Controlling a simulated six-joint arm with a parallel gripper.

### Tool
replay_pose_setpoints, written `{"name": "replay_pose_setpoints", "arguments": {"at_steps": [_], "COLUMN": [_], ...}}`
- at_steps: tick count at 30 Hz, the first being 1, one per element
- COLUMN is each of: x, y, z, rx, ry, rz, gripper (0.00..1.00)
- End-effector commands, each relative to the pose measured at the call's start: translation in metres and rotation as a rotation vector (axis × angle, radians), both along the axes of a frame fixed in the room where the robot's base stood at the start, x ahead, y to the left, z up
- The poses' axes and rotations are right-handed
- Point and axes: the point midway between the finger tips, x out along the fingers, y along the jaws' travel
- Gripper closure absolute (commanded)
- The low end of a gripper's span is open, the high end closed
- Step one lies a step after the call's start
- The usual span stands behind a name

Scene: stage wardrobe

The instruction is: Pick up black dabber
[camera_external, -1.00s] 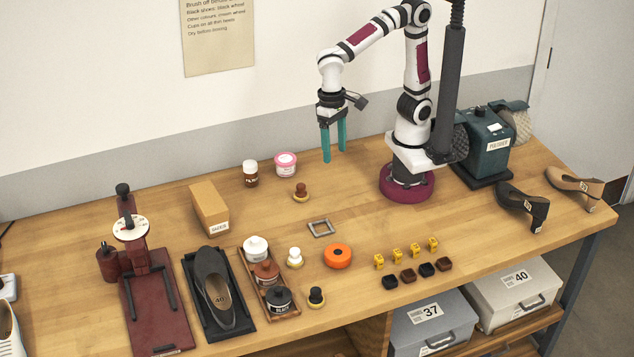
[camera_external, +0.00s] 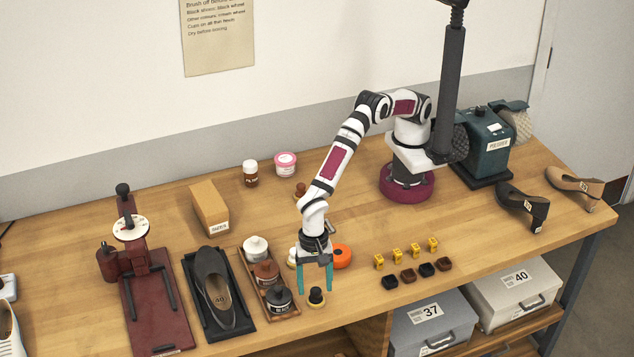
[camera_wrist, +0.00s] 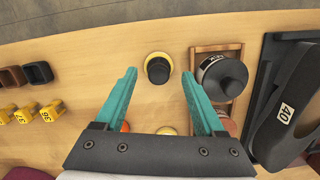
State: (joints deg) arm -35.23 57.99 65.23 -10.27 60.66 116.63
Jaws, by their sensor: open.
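The black dabber (camera_external: 316,296) stands upright on the bench near the front edge, with a black knob and a pale yellow base. It also shows in the wrist view (camera_wrist: 158,68), in line with the gap between the fingers. My gripper (camera_external: 315,286) is open, its teal fingers pointing down above and to either side of the dabber. In the wrist view the gripper (camera_wrist: 160,88) is empty, and the dabber appears just beyond the fingertips. I cannot tell how far above the dabber the tips are.
A wooden tray (camera_external: 296,313) of lidded jars, with a black jar (camera_external: 279,298) nearest, stands close on the left. An orange round tin (camera_external: 342,257) is behind the gripper. Yellow tags (camera_external: 397,256) and small dark blocks (camera_external: 408,276) lie to the right. The bench front edge is near.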

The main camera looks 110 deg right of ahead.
Motion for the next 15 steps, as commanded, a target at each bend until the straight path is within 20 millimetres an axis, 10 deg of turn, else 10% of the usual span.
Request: {"name": "replay_pose_setpoints", "arguments": {"at_steps": [12, 15], "x": [-0.001, -0.001], "y": [0.003, 0.003], "z": [-0.035, -0.035], "rx": [0.000, 0.000], "ry": [-0.001, -0.001], "rz": [-0.001, -0.001], "gripper": [0.29, 0.45]}}
